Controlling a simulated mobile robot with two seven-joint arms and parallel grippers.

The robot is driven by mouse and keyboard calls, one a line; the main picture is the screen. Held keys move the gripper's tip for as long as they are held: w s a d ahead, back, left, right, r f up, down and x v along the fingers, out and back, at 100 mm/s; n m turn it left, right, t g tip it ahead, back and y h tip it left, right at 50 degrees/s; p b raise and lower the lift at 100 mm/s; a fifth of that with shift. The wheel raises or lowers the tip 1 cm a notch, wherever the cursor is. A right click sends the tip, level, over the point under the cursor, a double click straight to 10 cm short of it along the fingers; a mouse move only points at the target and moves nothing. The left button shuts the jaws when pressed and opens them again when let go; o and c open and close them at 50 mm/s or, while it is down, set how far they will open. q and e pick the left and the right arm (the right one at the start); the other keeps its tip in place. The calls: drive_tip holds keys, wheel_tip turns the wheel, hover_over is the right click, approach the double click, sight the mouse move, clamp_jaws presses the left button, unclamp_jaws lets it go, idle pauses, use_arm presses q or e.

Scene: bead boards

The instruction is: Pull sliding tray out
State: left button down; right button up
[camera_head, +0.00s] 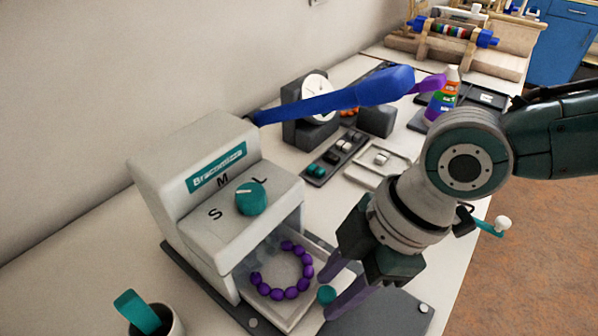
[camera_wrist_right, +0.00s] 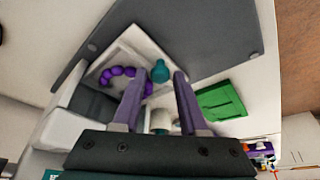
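The sliding tray (camera_head: 282,267) is a pale, shallow tray in the lower front of the grey machine (camera_head: 205,200). It sticks partly out of the opening, and it also shows in the right wrist view (camera_wrist_right: 127,50). A ring of purple beads (camera_head: 291,293) lies in it. A teal knob (camera_head: 326,294) is at its front and also shows in the right wrist view (camera_wrist_right: 160,71). My right gripper (camera_head: 320,291) is open, its purple fingers on either side of the knob with gaps between. My left gripper is not in view.
A blue lever (camera_head: 340,100) reaches across behind my right gripper. A teal dial (camera_head: 251,198) sits on the machine. A dark board (camera_head: 385,315) lies in front of the tray. A cup (camera_head: 165,325) stands at the lower left. Bead trays (camera_head: 335,158) and a striped bottle (camera_head: 443,98) stand behind.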

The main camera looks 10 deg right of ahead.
clamp_jaws()
idle(1.0)
